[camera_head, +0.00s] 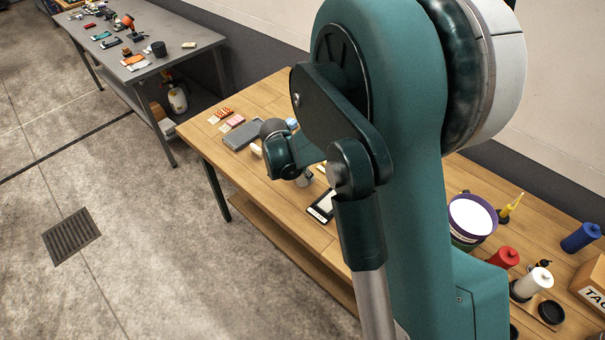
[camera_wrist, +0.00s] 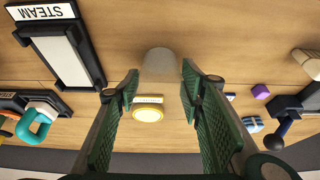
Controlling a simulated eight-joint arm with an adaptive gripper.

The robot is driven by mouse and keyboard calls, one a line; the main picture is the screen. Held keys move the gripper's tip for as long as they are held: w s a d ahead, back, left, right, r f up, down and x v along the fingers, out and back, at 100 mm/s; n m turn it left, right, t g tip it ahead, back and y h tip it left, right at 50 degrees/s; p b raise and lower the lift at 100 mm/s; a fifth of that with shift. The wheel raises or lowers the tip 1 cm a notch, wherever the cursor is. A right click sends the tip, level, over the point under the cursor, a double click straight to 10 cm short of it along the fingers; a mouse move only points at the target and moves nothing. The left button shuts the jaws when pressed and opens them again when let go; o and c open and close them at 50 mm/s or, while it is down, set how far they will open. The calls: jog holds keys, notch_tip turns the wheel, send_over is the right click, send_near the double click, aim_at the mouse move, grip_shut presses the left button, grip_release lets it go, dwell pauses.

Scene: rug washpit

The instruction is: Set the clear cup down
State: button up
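The clear cup (camera_wrist: 161,65) is a frosted, see-through shape between my fingertips in the wrist view. My gripper (camera_wrist: 160,76) has green ribbed finger pads, one on each side of the cup. The pads appear to close on its sides. The cup shows against the wooden table top (camera_wrist: 225,62); whether its base touches the wood cannot be told. In the head view my gripper (camera_head: 304,178) is low over the wooden table, partly behind my arm. The cup is not clear there.
A yellow-topped round container (camera_wrist: 148,114) stands close to the cup. A STEAM-labelled board (camera_wrist: 66,55) is at the left; a purple block (camera_wrist: 260,91) and a blue-white item (camera_wrist: 252,124) are at the right. A purple bucket (camera_head: 472,217) stands farther along.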

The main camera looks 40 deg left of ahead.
jog(key=shift+f, duration=0.25)
jog(key=o, duration=0.7)
jog(key=shift+r, duration=0.1)
jog(key=shift+c, duration=0.2)
jog(key=shift+r, duration=0.1)
jog(key=shift+r, duration=0.15)
jog(key=v, duration=1.1)
jog(key=shift+s+r, duration=0.15)
jog(key=shift+r, duration=0.25)
